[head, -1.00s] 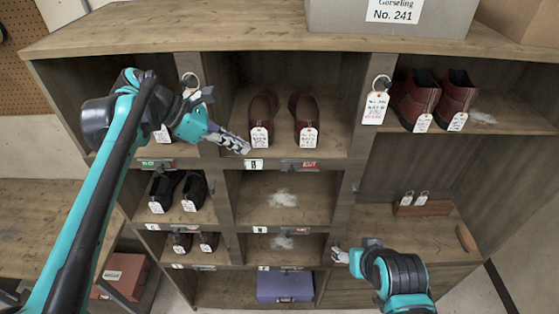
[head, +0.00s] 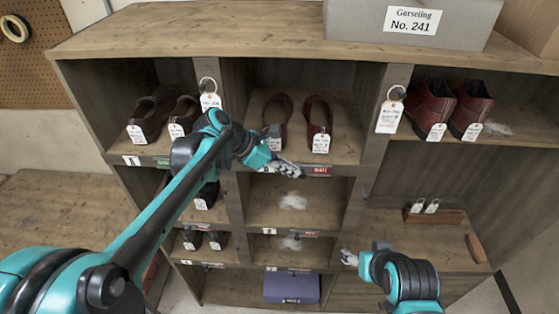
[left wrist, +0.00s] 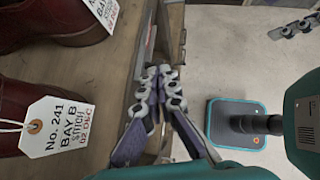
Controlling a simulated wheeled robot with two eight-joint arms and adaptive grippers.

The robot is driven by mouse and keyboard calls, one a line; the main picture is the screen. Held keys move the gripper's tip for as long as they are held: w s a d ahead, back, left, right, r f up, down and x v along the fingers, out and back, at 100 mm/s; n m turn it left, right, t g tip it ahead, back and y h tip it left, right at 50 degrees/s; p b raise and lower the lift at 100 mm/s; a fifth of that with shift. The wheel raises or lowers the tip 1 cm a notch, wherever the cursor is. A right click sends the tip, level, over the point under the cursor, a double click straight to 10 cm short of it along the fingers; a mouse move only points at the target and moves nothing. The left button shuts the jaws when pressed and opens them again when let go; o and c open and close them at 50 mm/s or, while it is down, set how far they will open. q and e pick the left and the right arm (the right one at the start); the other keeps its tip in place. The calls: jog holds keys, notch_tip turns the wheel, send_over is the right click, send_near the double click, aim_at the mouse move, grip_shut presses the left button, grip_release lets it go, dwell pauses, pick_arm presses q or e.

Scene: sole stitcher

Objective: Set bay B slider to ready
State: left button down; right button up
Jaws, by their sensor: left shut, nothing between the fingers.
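The bay B slider strip runs along the front edge of the top middle bay; its red plate (head: 320,171) shows at the right end. My left gripper (head: 292,169) is shut and empty, its fingertips at this edge just left of the red plate. It hides the left part of the strip, so contact is unclear. In the left wrist view the left gripper (left wrist: 160,95) lies beside the shelf edge. The dark red shoes (head: 318,115) stand in the bay; a shoe tag (left wrist: 57,126) reads No. 241, BAY B. My right gripper (head: 348,257) is low at the right, its fingers too small to judge.
Hanging tags (head: 390,115) hang on the upright right of the bay. A grey box (head: 365,20) stands on top of the shelf. The bay below holds only white fluff (head: 293,200). A purple box (head: 291,288) sits at the bottom. A wooden table (head: 45,215) is at left.

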pick_arm(q)
jog(key=shift+d+f, duration=0.25)
jog(key=shift+d, duration=0.05)
jog(key=d+b, duration=0.1)
jog(key=d, duration=0.4)
jog(key=shift+d, duration=0.35)
jog(key=shift+a, duration=0.1)
jog(key=shift+r, duration=0.1)
